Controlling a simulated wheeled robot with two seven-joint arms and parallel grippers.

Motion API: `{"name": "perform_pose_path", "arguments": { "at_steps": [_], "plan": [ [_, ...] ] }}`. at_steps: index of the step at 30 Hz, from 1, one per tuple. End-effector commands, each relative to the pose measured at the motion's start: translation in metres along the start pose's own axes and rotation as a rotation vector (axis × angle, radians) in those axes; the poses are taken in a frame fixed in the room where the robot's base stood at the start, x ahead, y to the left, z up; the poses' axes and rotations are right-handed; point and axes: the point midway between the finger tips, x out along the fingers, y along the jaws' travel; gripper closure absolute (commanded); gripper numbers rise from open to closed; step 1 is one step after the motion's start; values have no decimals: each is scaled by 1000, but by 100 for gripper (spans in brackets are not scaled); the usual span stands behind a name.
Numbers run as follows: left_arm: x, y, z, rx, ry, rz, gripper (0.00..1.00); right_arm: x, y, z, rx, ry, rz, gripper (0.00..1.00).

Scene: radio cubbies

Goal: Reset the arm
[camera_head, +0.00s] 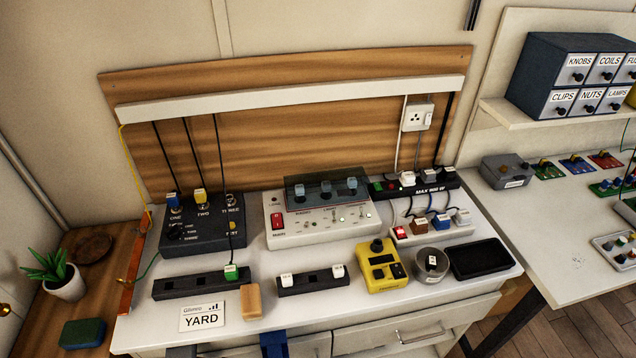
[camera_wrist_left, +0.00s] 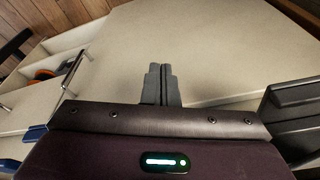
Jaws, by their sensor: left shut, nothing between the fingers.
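My left gripper (camera_wrist_left: 159,72) shows in the left wrist view, its dark grey fingers together with nothing between them. Beyond the fingertips is a plain pale surface, and no object touches them. The wrist housing fills the bottom of that view. Neither gripper can be made out in the head view. My right gripper is in neither view.
A white bench (camera_head: 465,284) bears a red-switched radio panel (camera_head: 320,212), a yellow meter (camera_head: 383,268), a YARD card (camera_head: 202,316) and black rails. A potted plant (camera_head: 63,280) stands left. The wrist view shows an open drawer (camera_wrist_left: 60,50) at left.

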Motion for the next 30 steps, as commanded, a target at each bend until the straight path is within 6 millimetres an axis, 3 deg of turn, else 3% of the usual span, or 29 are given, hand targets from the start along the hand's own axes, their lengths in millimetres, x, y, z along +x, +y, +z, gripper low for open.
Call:
{"name": "perform_pose_path", "arguments": {
  "at_steps": [1, 6, 9, 13, 18, 21, 24, 30],
  "plan": [
    [26, 1, 15, 2, -17, 2, 100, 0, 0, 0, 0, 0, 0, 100],
    [99, 5, 70, 9, -53, 6, 100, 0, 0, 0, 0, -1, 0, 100],
    [139, 7, 115, 15, -76, 9, 100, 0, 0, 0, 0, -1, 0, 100],
    [176, 9, 180, 21, -104, 11, 100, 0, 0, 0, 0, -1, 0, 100],
    [198, 9, 247, 28, -129, 13, 100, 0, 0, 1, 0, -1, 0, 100],
    [202, 8, 269, 31, -136, 14, 100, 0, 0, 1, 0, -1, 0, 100],
    [203, 8, 280, 33, -139, 14, 100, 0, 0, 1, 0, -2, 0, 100],
    [203, 8, 280, 33, -139, 14, 100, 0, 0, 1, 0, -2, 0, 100]
  ]
}}
